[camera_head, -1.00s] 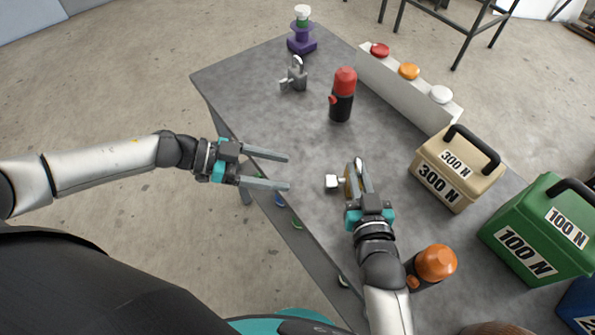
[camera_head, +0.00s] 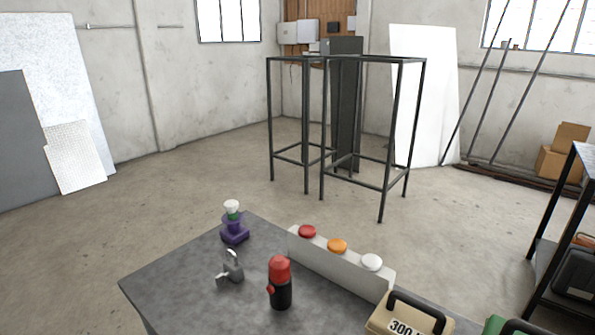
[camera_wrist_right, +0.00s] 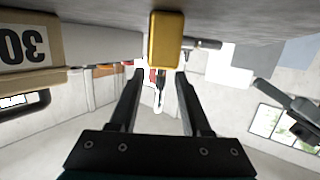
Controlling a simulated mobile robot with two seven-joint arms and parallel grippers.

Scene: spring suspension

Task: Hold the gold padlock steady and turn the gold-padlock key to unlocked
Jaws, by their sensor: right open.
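The gold padlock (camera_wrist_right: 166,38) shows in the right wrist view, just beyond my right fingertips. Its metal shackle reaches down between the fingers, and a metallic key-like part (camera_wrist_right: 206,44) sticks out to its right. My right gripper (camera_wrist_right: 158,75) is open, with a finger on each side of the shackle; I cannot tell whether either touches it. My left gripper (camera_wrist_right: 285,102) shows at the right edge of that view, apart from the padlock, its fingers apparently spread. The head view has neither the gold padlock nor either gripper. A grey padlock (camera_head: 233,271) stands on the table.
A red-topped black canister (camera_head: 280,285), a purple stand (camera_head: 235,232) and a white button bar (camera_head: 335,268) stand on the table (camera_head: 190,280). The tan 300 N box (camera_head: 405,318) is at the lower right; it also shows in the wrist view (camera_wrist_right: 30,45).

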